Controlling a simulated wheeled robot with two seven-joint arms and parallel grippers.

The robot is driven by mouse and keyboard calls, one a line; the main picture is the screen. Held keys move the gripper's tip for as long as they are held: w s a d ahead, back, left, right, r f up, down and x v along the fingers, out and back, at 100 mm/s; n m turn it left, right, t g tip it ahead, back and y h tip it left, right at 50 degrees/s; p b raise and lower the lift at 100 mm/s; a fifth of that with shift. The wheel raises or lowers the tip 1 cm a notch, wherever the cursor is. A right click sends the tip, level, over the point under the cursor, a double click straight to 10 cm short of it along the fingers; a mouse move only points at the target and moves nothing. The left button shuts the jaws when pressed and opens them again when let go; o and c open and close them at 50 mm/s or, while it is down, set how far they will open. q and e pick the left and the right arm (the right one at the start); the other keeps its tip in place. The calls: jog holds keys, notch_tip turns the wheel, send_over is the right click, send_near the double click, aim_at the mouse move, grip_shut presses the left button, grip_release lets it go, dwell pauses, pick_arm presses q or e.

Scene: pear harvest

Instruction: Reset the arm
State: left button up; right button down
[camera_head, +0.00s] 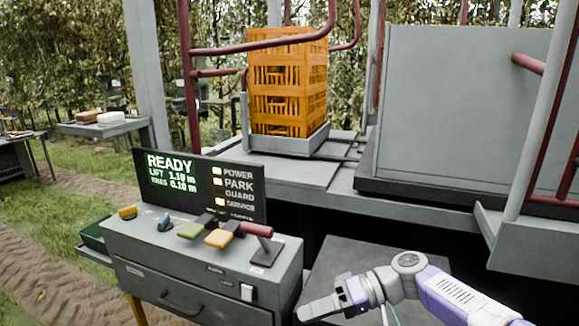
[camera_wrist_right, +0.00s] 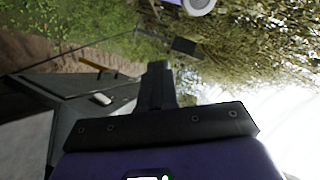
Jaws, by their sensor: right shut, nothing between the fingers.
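My right arm comes in from the lower right of the head view, purple and white. Its gripper (camera_head: 318,307) is shut and empty, in front of the right end of the grey control console (camera_head: 205,262). In the right wrist view the fingers (camera_wrist_right: 157,85) are together with nothing between them. Part of the console shows at the left of that view. My left gripper is not in the head view.
The console has coloured levers, a red-handled lever (camera_head: 257,230) and a screen (camera_head: 200,186) reading READY. Stacked orange crates (camera_head: 288,85) stand on a grey platform behind. A large grey panel (camera_head: 460,110) and red rails fill the right. Grass lies left.

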notch_tip(320, 180, down, 28)
jog(key=w+m+t+h, duration=0.2)
jog(key=m+h, duration=0.3)
jog(key=m, duration=0.2)
jog(key=s+d+f+m+h, duration=0.1)
jog(key=s+d+f+h, duration=0.1)
jog(key=s+f, duration=0.7)
jog(key=s+d+f+m+h, duration=0.1)
jog(key=s+d+f+h, duration=0.2)
jog(key=s+f, duration=0.6)
notch_tip(320, 180, down, 2)
jog(key=shift+p, duration=0.45)
jog(key=shift+w+d+r, duration=0.1)
